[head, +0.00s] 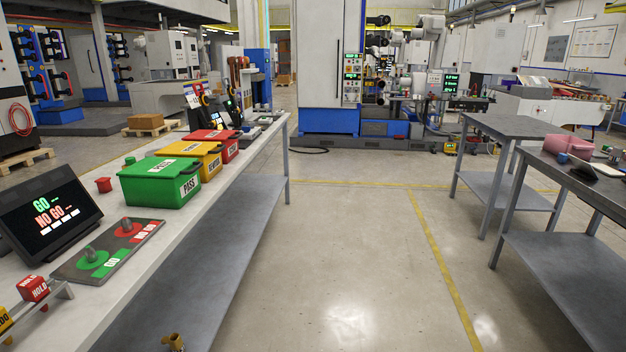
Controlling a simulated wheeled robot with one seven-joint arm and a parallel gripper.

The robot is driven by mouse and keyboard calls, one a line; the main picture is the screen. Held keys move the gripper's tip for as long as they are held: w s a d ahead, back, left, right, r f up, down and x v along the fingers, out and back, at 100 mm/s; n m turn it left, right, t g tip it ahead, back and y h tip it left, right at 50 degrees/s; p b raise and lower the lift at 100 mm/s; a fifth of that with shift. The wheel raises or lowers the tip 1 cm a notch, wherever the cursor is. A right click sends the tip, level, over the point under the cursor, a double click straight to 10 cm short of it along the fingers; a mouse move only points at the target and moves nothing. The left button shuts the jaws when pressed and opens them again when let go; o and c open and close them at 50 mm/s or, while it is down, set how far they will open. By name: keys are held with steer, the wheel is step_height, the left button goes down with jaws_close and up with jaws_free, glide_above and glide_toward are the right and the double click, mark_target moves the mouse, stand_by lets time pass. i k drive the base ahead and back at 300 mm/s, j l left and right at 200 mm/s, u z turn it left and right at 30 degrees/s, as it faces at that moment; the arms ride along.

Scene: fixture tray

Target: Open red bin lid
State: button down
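The red bin (230,152) stands on the long workbench at the left, farthest back in a row of three bins. Its red lid (211,136) lies flat and closed on top. The yellow bin (210,164) stands directly in front of it with its lid shut, and covers part of the red bin. The green bin (178,192), labelled PASS, is nearest, its lid also shut. My gripper does not show clearly; only a small brass-coloured piece (174,342) is cut off at the bottom edge, and I cannot tell what it is.
The workbench (150,257) also holds a GO/NO GO screen (47,215), a fixture plate with red and green discs (107,250) and a red HOLD block (33,288). Open floor (340,270) lies right of the bench. Grey tables (510,125) stand at the right.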

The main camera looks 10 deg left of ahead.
mark_target(205, 135)
steer(key=i+u, duration=0.2)
steer(key=i, duration=0.4)
steer(key=i+l+u, duration=0.2)
steer(key=i, duration=0.35)
steer(key=i+l+u, duration=0.2)
steer(key=i, duration=0.4)
steer(key=i+u, duration=0.4)
steer(key=i+l+z, duration=0.15)
steer(key=i, duration=0.35)
steer(key=i+l+z, duration=0.15)
steer(key=i+l, duration=0.15)
steer(key=i, duration=0.2)
